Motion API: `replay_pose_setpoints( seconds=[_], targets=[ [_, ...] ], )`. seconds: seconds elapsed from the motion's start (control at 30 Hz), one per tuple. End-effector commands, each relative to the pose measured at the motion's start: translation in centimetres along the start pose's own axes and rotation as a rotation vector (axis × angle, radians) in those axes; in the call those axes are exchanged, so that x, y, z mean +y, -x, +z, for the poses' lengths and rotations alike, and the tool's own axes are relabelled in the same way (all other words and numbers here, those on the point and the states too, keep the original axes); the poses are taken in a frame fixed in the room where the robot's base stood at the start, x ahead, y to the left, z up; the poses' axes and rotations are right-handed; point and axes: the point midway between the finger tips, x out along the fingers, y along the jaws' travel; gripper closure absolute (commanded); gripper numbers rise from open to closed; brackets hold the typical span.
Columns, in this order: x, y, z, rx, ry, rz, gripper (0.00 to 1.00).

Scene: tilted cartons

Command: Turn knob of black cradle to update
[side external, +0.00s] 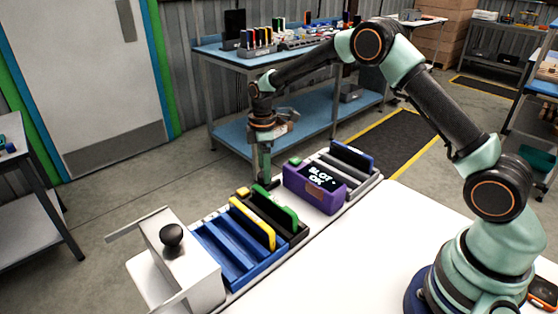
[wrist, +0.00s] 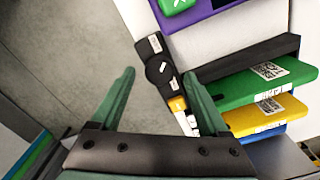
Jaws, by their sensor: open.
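The black cradle (side external: 299,237) stands in the row on the white bench and holds a green plate (side external: 276,207). Its black wall (wrist: 245,60) and the green plate (wrist: 260,85) show at the right in the wrist view. The black knob (wrist: 159,70), with a small white label, sits on a black end piece beside the cradle. My gripper (wrist: 160,74) is open and empty, its green fingers pointing towards the knob, one on each side in the picture. In the side view my gripper (side external: 265,180) hangs over the cradle's far end and largely hides the knob. Contact cannot be told.
The blue cradle (side external: 222,264) with a yellow plate (side external: 253,223) adjoins on the left. A purple cradle (side external: 315,190) reading "SLOT OK" stands on the right, with a green knob (side external: 294,161). A grey box with a black ball knob (side external: 172,235) stands at the row's near left end.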

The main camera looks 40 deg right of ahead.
Motion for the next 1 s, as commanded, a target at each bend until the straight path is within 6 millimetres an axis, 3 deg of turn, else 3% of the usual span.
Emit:
replay_pose_setpoints(
  seconds=[0.13,0.47,0.5,0.7,1.0],
  targets=[
    [0.0,-1.2,0.0,0.000,0.000,0.000,0.22],
    [0.0,-1.6,0.0,0.000,0.000,0.001,0.22],
    [0.0,-1.6,0.0,0.000,0.000,0.001,0.29],
    [0.0,-1.6,0.0,0.000,0.000,0.000,1.00],
    [0.0,-1.5,0.0,0.000,-0.032,0.000,1.00]
  ],
)
